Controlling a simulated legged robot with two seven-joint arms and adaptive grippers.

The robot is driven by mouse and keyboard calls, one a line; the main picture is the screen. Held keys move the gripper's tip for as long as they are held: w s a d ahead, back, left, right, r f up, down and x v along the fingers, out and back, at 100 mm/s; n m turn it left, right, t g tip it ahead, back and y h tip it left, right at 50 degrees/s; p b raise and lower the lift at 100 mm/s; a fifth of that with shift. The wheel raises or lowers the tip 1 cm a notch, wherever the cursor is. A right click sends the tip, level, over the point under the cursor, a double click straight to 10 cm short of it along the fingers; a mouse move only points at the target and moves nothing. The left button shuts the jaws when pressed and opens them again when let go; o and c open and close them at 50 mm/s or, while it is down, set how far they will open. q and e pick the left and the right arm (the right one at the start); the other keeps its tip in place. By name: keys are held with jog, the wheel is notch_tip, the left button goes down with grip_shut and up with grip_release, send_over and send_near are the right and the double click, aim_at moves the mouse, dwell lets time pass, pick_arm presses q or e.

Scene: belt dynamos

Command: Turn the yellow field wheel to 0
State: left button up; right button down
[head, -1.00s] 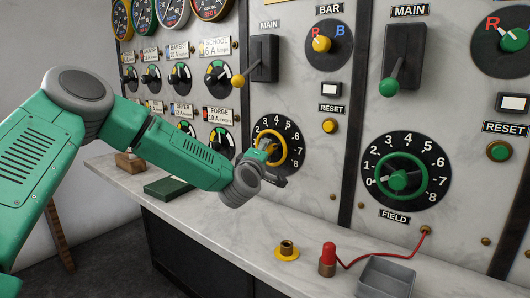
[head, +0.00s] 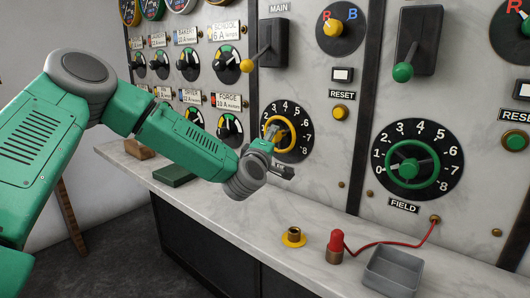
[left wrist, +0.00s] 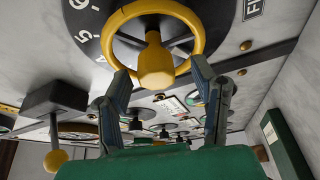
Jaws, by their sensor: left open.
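The yellow field wheel (head: 295,146) is a ring with a central hub on a black numbered dial (head: 304,133) on the marble panel. Contact cannot be told. My right gripper is not in view.
A yellow-knobbed main lever (head: 247,66) stands above left of the wheel. A green field wheel (head: 433,165) is to the right. On the marble ledge are a yellow-based socket (head: 293,237), a red plug (head: 336,242) with its cable, a grey tray (head: 392,272) and a green box (head: 172,175).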

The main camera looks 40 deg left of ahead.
pick_arm(q)
jog(key=v, duration=0.9)
jog(key=shift+s+f, duration=0.2)
jog(key=shift+s, duration=0.2)
